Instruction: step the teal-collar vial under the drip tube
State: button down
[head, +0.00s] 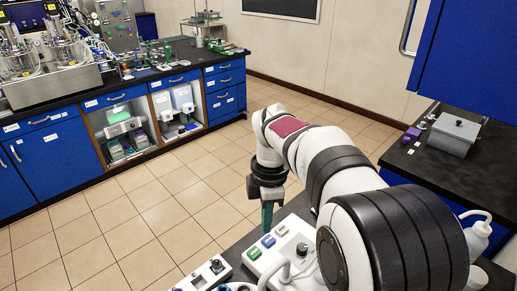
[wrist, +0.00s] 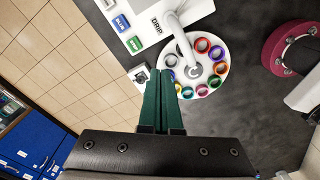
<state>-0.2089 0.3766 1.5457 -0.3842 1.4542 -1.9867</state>
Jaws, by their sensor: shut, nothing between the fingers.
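My gripper (head: 267,222) points down beside the white button panel (head: 283,250). Its green fingers (wrist: 160,76) are shut together and empty in the wrist view. Ahead of them is a round white carousel (wrist: 196,73) with a ring of coloured collars. A white drip tube (wrist: 184,42) arches over the carousel from the panel, which is marked DRIP and also shows in the wrist view (wrist: 190,8). The panel carries a green button (wrist: 134,45) and a blue button (wrist: 121,22).
A smaller white box (head: 213,272) with a dark knob lies left of the panel. Tiled floor drops away left.

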aim_at(254, 253)
jog(key=w+a+f+n, duration=0.3)
jog(key=w+n, duration=0.2)
jog(key=n, duration=0.1)
jog(key=shift+w+f+n, duration=0.3)
jog(key=shift+w+n, duration=0.1)
jog(key=shift+a, duration=0.1)
notch_tip(254, 253, down, 14)
jog(key=shift+f, duration=0.1)
jog(key=shift+f, duration=0.35)
jog(key=shift+s+f, duration=0.1)
jog(key=shift+f, duration=0.45)
notch_tip(254, 253, up, 15)
jog(key=shift+w+f, duration=0.15)
jog(key=shift+w, duration=0.15)
